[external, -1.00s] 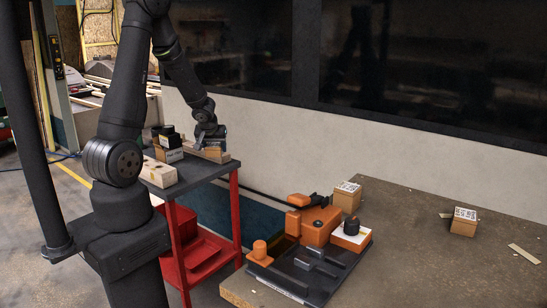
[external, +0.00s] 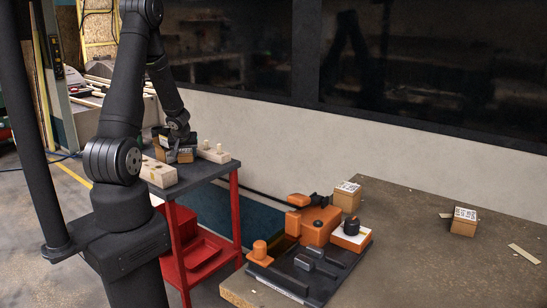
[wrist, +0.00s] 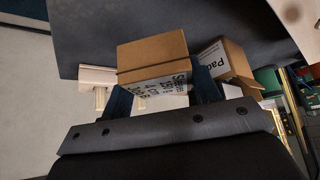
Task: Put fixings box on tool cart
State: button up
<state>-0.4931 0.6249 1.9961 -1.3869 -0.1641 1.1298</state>
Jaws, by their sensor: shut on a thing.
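My gripper (external: 178,147) is low over the grey tool cart top (external: 205,178). It is shut on a cardboard box with a printed label (wrist: 155,66), which may be the fixings box. The wrist view shows the box between the two dark fingers, its label facing the gripper. In the external view the held box (external: 187,155) is partly covered by the gripper. I cannot tell whether its underside touches the cart top. A second cardboard box with a white label (wrist: 226,66) stands close beside it in the wrist view.
A wooden block with pegs (external: 213,153) lies on the cart right of my gripper, and a wooden block with holes (external: 158,173) lies at the front. The bench (external: 420,270) carries an orange tool on a dark base (external: 318,225) and two small cardboard boxes (external: 347,196) (external: 464,221).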

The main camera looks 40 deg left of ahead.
aim_at(185, 160)
jog(key=shift+a+f, duration=0.4)
jog(key=shift+a, duration=0.1)
jog(key=shift+f, duration=1.9)
jog(key=o, duration=1.1)
jog(key=shift+f, duration=0.15)
jog(key=shift+c, duration=0.2)
jog(key=shift+s+d+r, duration=0.1)
jog(key=shift+d+r, duration=0.1)
jog(key=shift+r, duration=0.4)
jog(key=v, duration=1.1)
jog(key=shift+s, duration=0.1)
